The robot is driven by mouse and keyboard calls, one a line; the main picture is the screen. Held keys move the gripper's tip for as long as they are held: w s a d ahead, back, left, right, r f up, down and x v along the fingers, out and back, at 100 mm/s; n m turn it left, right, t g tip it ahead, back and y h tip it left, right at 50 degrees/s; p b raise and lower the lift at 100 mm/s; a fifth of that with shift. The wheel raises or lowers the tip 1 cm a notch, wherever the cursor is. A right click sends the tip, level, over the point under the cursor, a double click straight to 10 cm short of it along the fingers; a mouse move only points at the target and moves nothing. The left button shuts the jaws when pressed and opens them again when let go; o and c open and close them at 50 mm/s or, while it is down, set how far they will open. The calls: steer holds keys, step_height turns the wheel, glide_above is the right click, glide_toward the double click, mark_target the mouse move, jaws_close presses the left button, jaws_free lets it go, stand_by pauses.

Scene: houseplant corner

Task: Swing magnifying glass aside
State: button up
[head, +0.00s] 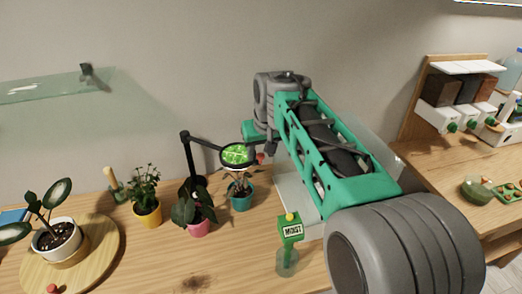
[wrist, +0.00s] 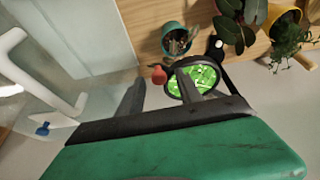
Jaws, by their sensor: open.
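The magnifying glass (head: 238,154) is a round black-rimmed lens, showing green, on a jointed black arm (head: 190,160). A small red knob (head: 261,157) sticks out from its rim on the right. In the wrist view the lens (wrist: 205,76) is partly hidden by a finger, and the red knob (wrist: 158,75) shows between the two fingers. My gripper (head: 268,149) is open and close to the knob; its fingers (wrist: 160,84) show dark in the wrist view. I cannot tell whether they touch the knob or lens.
Below the lens stands a teal pot (head: 241,198) with a plant. A pink pot (head: 199,226) and a yellow pot (head: 148,216) stand to its left. A green moisture meter (head: 290,230) stands in front. A glass shelf (head: 50,88) is on the wall at left.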

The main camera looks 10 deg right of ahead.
steer(key=shift+c, duration=0.2)
jaws_close()
stand_by(1.1)
